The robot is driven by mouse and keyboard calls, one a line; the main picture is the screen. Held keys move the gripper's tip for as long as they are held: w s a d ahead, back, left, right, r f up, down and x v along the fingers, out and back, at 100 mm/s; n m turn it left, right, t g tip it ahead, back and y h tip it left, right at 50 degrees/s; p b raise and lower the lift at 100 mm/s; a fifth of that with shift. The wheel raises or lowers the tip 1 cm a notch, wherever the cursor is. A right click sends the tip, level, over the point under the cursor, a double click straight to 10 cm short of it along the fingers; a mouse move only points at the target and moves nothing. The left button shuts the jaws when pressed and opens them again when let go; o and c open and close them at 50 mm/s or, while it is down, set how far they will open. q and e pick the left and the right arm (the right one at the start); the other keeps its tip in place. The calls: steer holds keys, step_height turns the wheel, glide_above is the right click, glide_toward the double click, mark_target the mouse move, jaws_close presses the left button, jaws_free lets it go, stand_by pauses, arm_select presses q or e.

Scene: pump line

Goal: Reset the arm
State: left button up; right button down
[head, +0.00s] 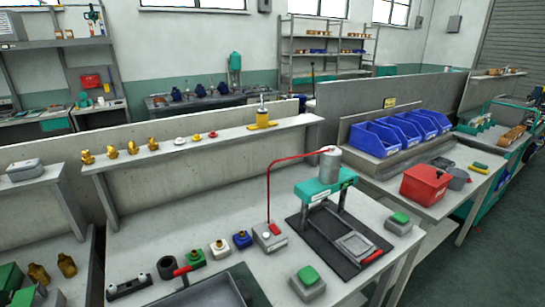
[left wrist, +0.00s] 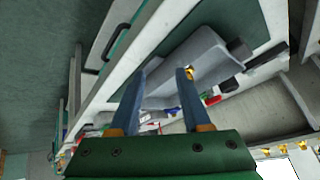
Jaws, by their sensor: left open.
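My left gripper (left wrist: 163,76) shows in the left wrist view with its two blue-grey fingers apart and nothing between them. Beyond the fingertips is a grey tray (left wrist: 205,58) on the bench, seen at a steep tilt. The fingers appear apart from it, but the exact gap cannot be told. In the head view neither gripper shows. That view shows the workbench (head: 165,235) with the grey tray (head: 205,293) at its front edge. My right gripper is in no view.
A green press (head: 322,188) stands on a dark plate, beside a bent red rod (head: 268,185). Several small coloured fittings line the bench. A raised shelf (head: 215,138) runs behind. Blue bins (head: 375,139) and a red box (head: 425,183) stand right. The bench's left middle is clear.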

arm_select(q)
steer(key=s+f+n+g, duration=0.1)
steer(key=s+f+g, duration=0.2)
steer(key=s, duration=0.5)
steer(key=s+f+g+b, duration=0.25)
steer(key=f+b, duration=0.35)
steer(key=f, duration=1.8)
steer(key=s+a+f+b, duration=0.2)
steer(key=s+f+b, duration=0.1)
steer(key=s+f, duration=0.9)
steer(key=shift+f+g, duration=0.15)
steer(key=shift+g, duration=0.2)
